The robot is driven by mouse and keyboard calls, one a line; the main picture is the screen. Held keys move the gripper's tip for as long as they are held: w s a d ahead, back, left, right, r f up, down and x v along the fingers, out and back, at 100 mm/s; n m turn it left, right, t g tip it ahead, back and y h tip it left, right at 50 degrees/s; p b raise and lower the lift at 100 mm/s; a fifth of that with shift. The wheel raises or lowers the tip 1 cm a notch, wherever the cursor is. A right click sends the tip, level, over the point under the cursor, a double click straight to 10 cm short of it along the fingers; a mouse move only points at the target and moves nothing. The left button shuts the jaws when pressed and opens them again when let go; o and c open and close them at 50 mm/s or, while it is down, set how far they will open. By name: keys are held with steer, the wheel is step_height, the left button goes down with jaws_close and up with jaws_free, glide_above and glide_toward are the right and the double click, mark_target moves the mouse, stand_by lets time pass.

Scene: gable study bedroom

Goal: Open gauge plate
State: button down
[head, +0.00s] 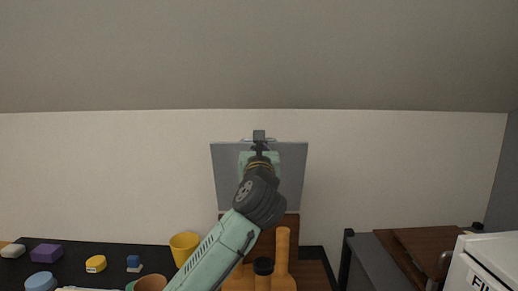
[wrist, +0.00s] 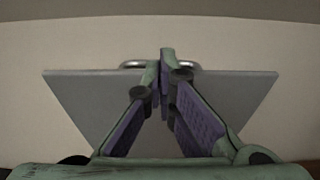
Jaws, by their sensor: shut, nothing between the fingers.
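The gauge plate (head: 226,172) is a flat grey panel in front of the pale wall, in the middle of the head view. It also fills the middle of the wrist view (wrist: 78,98). A shiny curved handle (wrist: 131,64) shows along its far edge, on both sides of my fingers. My gripper (head: 259,138) is at the plate's upper edge, by the handle. In the wrist view my gripper's fingertips (wrist: 164,62) are together and empty, and they hide the handle's middle. I cannot tell whether they touch it.
A brown wooden part (head: 291,228) and orange cylinders (head: 282,250) stand below the plate. A dark table (head: 70,263) at left holds a yellow cup (head: 184,247) and several small blocks. A brown-topped desk (head: 425,243) and a white box (head: 490,262) are at right.

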steer(key=shift+w+r+g+p, duration=0.35)
steer(key=shift+w+g, duration=0.05)
steer(key=shift+w, duration=0.35)
steer(key=shift+f, duration=0.1)
